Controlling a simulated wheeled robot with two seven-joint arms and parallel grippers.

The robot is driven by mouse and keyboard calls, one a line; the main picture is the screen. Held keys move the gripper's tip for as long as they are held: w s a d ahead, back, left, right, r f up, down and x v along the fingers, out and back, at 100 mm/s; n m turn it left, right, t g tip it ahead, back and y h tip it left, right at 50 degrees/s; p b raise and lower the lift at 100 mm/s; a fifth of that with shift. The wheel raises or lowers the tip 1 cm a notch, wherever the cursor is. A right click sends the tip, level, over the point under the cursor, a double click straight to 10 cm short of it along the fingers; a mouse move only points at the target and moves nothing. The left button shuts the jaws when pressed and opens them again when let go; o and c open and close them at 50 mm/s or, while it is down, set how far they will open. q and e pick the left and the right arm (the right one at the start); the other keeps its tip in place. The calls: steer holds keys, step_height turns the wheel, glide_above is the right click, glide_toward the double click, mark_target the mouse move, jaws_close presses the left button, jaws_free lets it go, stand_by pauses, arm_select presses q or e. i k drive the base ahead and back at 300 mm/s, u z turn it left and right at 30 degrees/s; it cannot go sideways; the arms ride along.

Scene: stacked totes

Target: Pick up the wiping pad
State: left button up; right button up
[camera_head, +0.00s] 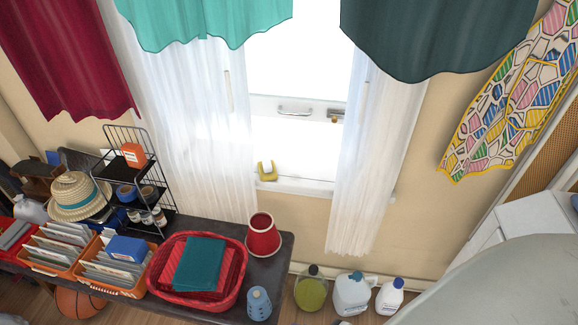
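I cannot tell for certain which thing is the wiping pad. A small yellow item with a white part (267,171) rests on the window sill, below the bright panes and between the white curtains. A folded teal cloth (199,264) lies on red folded cloth in a red oval basket (237,292) on the dark table. A blue block-like item (127,249) lies on top of the files in an orange crate. Neither of my grippers is in view, and nothing is seen touching these items.
The dark table (273,262) also bears a red tapered container (263,236), a light blue bottle (259,304), a black wire rack (125,133) and a straw hat (75,192). Several jugs, one yellow-green (311,290), stand on the floor under the window. White curtains flank the sill.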

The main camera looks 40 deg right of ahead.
mark_target(266, 169)
steer(key=z, duration=1.8)
steer(key=i, duration=0.5)
steer(key=u, duration=2.4)
